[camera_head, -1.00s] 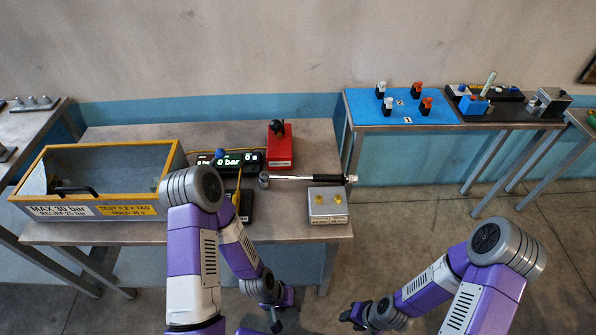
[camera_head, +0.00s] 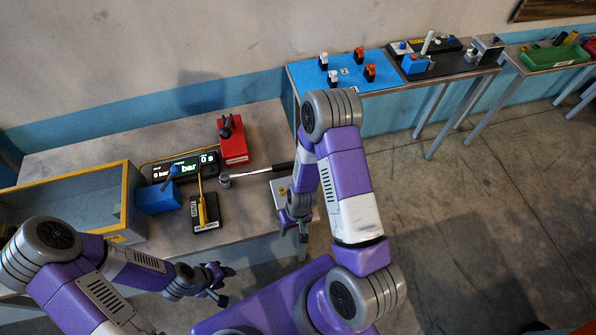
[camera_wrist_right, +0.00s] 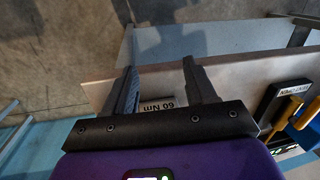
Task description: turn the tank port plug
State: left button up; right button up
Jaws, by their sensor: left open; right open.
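The tank (camera_head: 133,190), an open box with a yellow rim, stands at the left of the bench. I cannot make out a port plug on it for certain. A metal block with brass fittings (camera_head: 283,188) sits at the bench's right front, partly hidden by my right arm. My right gripper (camera_head: 296,235) hangs at the bench's front edge near this block, open and empty. In the right wrist view its two fingers (camera_wrist_right: 158,72) are apart, with a "60 Nm" label (camera_wrist_right: 160,106) showing between them. My left gripper (camera_head: 222,284) is open and empty, in front of the bench.
A torque wrench (camera_head: 255,173) lies behind the block. A red block with a black knob (camera_head: 234,140), a gauge display (camera_head: 186,168), a blue block (camera_head: 158,198) and a black unit with a yellow lever (camera_head: 205,212) stand on the bench. Another table with a blue mat (camera_head: 345,75) is behind.

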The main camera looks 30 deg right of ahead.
jog(key=shift+n+h, duration=0.6)
jog(key=shift+h, duration=0.1)
jog(key=w+d+r, duration=0.2)
jog(key=w, duration=0.1)
jog(key=w+d+r+p, duration=0.1)
jog(key=w+d+r, duration=0.2)
jog(key=shift+w+d+r, duration=0.1)
jog(key=shift+d+r, duration=0.15)
jog(key=shift+r, duration=0.1)
jog(key=shift+n+h, duration=0.3)
jog(key=shift+n, duration=0.1)
jog(key=w+d+r, duration=0.2)
jog(key=w+r, duration=0.1)
jog(key=w+d+r, duration=0.1)
jog(key=w, duration=0.1)
jog(key=shift+d+r+p, duration=0.2)
jog(key=shift+d+p, duration=0.05)
jog(key=shift+p, duration=0.05)
jog(key=shift+w+d, duration=0.1)
jog(key=shift+d, duration=0.05)
notch_tip(320, 180, down, 7)
jog(key=shift+f, duration=0.1)
pick_arm(q)
notch_tip(320, 180, up, 4)
jog(key=shift+w+f, duration=0.1)
jog(key=shift+f, duration=0.15)
pick_arm(e)
grip_shut()
